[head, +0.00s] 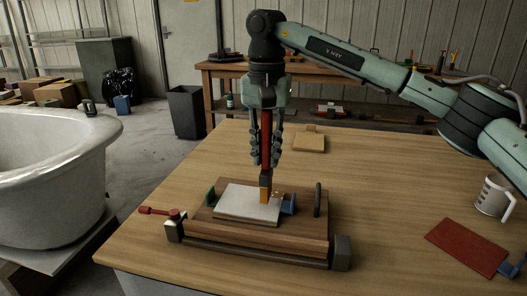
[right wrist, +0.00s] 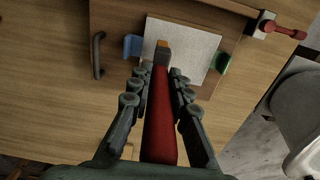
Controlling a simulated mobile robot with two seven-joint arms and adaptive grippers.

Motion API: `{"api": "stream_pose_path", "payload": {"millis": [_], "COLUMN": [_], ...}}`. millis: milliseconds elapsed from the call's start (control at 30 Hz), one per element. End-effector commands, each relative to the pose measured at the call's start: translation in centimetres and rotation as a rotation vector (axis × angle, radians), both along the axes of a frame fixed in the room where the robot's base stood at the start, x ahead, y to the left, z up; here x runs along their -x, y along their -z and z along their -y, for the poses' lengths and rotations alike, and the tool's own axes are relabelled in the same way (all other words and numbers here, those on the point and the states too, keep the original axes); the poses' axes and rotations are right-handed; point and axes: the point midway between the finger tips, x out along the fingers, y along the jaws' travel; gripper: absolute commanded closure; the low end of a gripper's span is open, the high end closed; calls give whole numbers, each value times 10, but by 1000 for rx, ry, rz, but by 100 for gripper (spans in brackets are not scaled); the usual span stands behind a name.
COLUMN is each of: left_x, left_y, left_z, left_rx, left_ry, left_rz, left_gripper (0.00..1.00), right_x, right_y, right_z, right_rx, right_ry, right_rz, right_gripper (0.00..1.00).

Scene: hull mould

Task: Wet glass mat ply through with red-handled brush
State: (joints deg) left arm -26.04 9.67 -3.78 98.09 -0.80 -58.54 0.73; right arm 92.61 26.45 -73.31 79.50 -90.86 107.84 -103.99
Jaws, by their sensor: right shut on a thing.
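My right gripper (head: 265,160) is shut on the red-handled brush (head: 266,138), which it holds upright. The brush's yellowish bristle end (head: 266,188) is at the right part of the pale glass mat ply (head: 240,206); whether it touches cannot be told for sure. The ply lies flat on a wooden block (head: 262,238) and looks evenly pale, with no clear wet patch. In the right wrist view the red handle (right wrist: 160,130) runs between the fingers (right wrist: 160,72) and the bristle end lies over the ply (right wrist: 196,48). My left gripper is not in view.
A blue piece (head: 288,204) and a green piece (head: 210,197) flank the ply. A dark handle (head: 318,198) stands at the block's right. A red-handled clamp (head: 158,211) sticks out left. A mug (head: 490,197) and a red flat item (head: 465,248) lie right.

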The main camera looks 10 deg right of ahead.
Motion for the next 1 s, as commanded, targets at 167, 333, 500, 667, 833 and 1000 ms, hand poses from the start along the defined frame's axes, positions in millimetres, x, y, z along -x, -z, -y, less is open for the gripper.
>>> {"api": "stream_pose_path", "payload": {"millis": [167,333,500,667,833,1000], "left_x": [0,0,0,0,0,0], "left_y": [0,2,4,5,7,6], "left_z": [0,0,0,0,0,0], "left_rx": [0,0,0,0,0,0], "left_ry": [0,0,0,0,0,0], "left_rz": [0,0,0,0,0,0], "left_gripper": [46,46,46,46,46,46], "right_x": [0,0,0,0,0,0], "right_y": [0,4,8,12,15,15], "right_z": [0,0,0,0,0,0], "right_rx": [0,0,0,0,0,0], "right_ry": [0,-1,-1,-1,-1,-1], "right_rz": [1,1,1,1,1,1], "right_gripper": [100,100,100,100,100,100]}}
